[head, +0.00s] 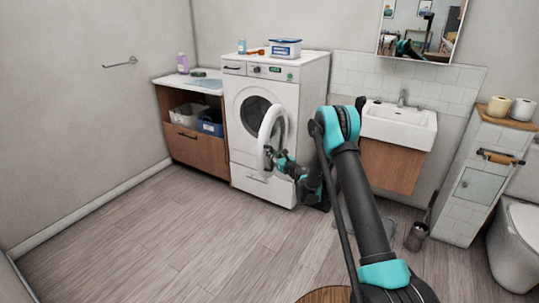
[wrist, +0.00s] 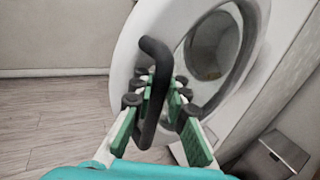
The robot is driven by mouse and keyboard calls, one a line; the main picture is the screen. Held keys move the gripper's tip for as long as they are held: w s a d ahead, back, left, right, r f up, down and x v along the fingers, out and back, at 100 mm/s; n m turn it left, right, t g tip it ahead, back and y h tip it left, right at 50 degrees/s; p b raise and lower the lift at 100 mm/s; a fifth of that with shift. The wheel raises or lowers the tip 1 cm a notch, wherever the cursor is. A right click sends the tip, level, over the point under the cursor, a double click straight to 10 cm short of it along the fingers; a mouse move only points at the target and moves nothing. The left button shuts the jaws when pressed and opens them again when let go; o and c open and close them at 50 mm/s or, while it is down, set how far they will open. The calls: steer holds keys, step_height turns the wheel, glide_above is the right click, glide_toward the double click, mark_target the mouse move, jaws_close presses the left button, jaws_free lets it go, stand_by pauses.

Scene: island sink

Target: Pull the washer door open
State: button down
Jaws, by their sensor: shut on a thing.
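The white washer (head: 306,100) stands against the back wall. Its round white door (head: 269,128) is swung out from the front, and the dark drum opening (head: 251,114) shows to the left of it. In the wrist view the door (wrist: 139,30) fills the upper middle, with the drum (wrist: 208,50) beyond it. A black bent handle (wrist: 155,52) stands out from the door. My gripper (wrist: 157,88) is shut on this handle, with green finger pads on both sides of it. In the head view my gripper (head: 271,156) is at the door's lower right, and the handle is hard to make out.
A wooden cabinet (head: 196,149) with baskets stands left of the washer. A sink (head: 399,124) is on the right, with a toilet brush holder (head: 417,236) on the floor farther right. Open wooden floor (head: 150,225) lies in front and to the left.

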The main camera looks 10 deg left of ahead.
steer(key=shift+s+a, duration=0.3)
steer(key=shift+s, duration=0.05)
steer(key=c, duration=1.8)
jaws_free()
steer(key=shift+o, duration=0.2)
steer(key=shift+w+d, duration=0.1)
steer(key=shift+d, duration=0.05)
steer(key=v, duration=0.7)
steer(key=shift+s, duration=0.2)
steer(key=shift+d, duration=0.15)
